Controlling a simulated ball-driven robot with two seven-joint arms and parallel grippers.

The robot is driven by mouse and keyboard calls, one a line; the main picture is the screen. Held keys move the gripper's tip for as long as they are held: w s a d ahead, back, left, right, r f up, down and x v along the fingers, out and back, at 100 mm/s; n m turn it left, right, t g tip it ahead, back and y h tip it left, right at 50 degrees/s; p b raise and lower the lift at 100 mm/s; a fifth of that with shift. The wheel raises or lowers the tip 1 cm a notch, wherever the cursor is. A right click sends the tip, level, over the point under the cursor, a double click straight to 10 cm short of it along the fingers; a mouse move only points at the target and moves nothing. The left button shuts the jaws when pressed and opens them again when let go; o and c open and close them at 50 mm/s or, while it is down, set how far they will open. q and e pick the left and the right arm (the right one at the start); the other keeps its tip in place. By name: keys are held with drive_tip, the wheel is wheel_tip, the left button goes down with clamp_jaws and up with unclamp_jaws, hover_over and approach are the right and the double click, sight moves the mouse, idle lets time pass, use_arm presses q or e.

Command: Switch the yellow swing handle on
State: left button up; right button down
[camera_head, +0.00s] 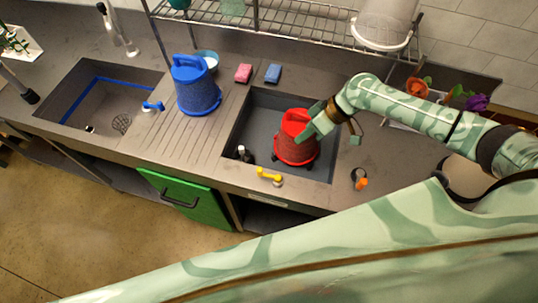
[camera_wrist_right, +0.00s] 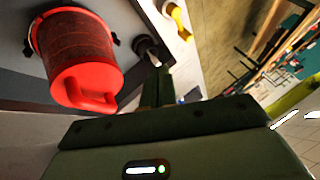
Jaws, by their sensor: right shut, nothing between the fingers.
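The yellow swing handle (camera_head: 268,175) sits on the front rim of the right-hand sink, beside a grey round base. It also shows near the top of the right wrist view (camera_wrist_right: 179,20), beyond my fingertips. My right gripper (camera_head: 308,132) is over the right-hand sink, at the red bucket's upper right side in the head view. Its fingers are shut and empty, and apart from the yellow handle. In the right wrist view the fingers (camera_wrist_right: 155,82) point up toward a dark tap end (camera_wrist_right: 147,48). My left gripper is not in view.
A red bucket (camera_head: 295,150) stands in the right-hand sink (camera_head: 258,120). A blue bucket (camera_head: 196,92) stands on the ridged drainboard. A blue handle (camera_head: 153,106) and an orange handle (camera_head: 361,184) are on the counter. A wire shelf (camera_head: 285,22) runs above the back.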

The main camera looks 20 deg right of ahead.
drive_tip(key=x, duration=0.3)
drive_tip(key=s+a+x, duration=0.1)
drive_tip(key=x, duration=0.3)
drive_tip(key=a+r+x, duration=0.1)
drive_tip(key=x, duration=0.3)
drive_tip(key=shift+s+p, duration=0.2)
drive_tip(key=shift+p, duration=0.1)
drive_tip(key=shift+s+a+f, duration=0.1)
drive_tip(key=shift+s+a, duration=0.25)
drive_tip(key=shift+a, duration=0.15)
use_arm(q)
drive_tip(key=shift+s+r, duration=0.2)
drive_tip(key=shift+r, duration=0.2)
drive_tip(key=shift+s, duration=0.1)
